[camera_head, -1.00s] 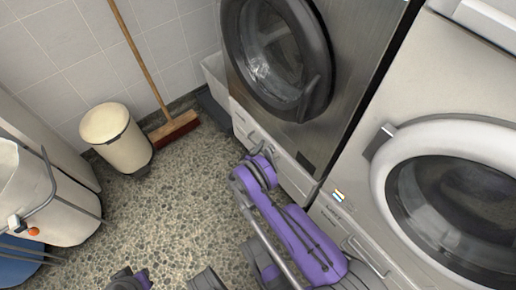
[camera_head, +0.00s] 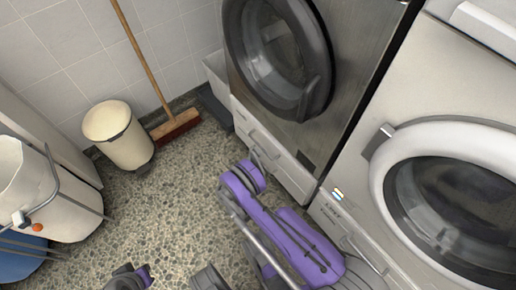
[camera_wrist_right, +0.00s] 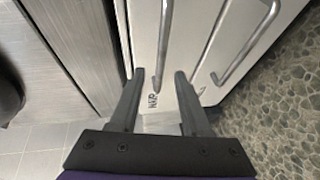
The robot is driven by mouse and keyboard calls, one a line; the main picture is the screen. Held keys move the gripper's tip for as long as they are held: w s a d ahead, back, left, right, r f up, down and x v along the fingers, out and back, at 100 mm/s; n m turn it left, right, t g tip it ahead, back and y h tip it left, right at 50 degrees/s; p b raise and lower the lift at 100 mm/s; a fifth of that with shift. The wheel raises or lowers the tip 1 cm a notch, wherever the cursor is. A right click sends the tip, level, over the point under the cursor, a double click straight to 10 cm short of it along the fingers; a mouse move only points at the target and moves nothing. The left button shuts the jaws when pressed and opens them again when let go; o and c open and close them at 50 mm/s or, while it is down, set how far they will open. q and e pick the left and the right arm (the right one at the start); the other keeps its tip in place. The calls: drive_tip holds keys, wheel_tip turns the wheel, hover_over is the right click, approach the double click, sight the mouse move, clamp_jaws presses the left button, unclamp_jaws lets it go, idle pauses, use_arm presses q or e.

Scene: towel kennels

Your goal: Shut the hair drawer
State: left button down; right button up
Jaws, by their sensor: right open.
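The hair drawer (camera_wrist_right: 151,60) is a pale front lettered "HAIR" with a bar handle (camera_wrist_right: 163,45), in the right wrist view. In the head view, handled pale drawer fronts (camera_head: 254,137) sit low under the steel machine. A dark gap runs along one edge of the hair drawer in the wrist view; how far it stands out I cannot tell. My right gripper (camera_wrist_right: 160,82) is open and empty, its fingers pointing at the drawer, with the label and handle end showing between them. Its fingers are hidden in the head view. My left gripper's fingers are not seen.
A second bar handle (camera_wrist_right: 245,42) lies beside the hair drawer. A white-doored machine (camera_head: 450,190) stands to the right. A cream bin (camera_head: 118,140), a broom (camera_head: 176,126) and a large white bucket (camera_head: 60,195) stand left.

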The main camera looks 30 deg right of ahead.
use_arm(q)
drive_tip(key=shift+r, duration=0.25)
use_arm(e)
drive_tip(key=shift+v, duration=1.6)
drive_tip(key=w+r+g+y, duration=0.2)
drive_tip(key=w+r+y, duration=0.15)
drive_tip(key=r, duration=0.75)
drive_tip(key=s+a+r+m+y, duration=0.1)
drive_tip(key=s+r+m+y, duration=0.3)
drive_tip(key=r, duration=0.8)
drive_tip(key=s+a+r+y, duration=0.2)
drive_tip(key=s+a+r, duration=0.1)
drive_tip(key=s, duration=0.5)
drive_tip(key=s+a+r+y, duration=0.2)
drive_tip(key=s+a+r, duration=0.15)
drive_tip(key=s, duration=0.55)
drive_tip(key=s+a+r+y, duration=0.3)
drive_tip(key=s+r, duration=0.1)
drive_tip(key=s, duration=0.4)
use_arm(q)
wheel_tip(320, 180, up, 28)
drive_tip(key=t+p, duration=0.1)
drive_tip(key=p, duration=2.3)
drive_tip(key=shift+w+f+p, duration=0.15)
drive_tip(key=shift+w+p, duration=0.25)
use_arm(e)
wheel_tip(320, 180, up, 27)
drive_tip(key=shift+w+d+r+m, duration=0.2)
drive_tip(key=shift+w+r+m, duration=0.1)
drive_tip(key=shift+w, duration=0.15)
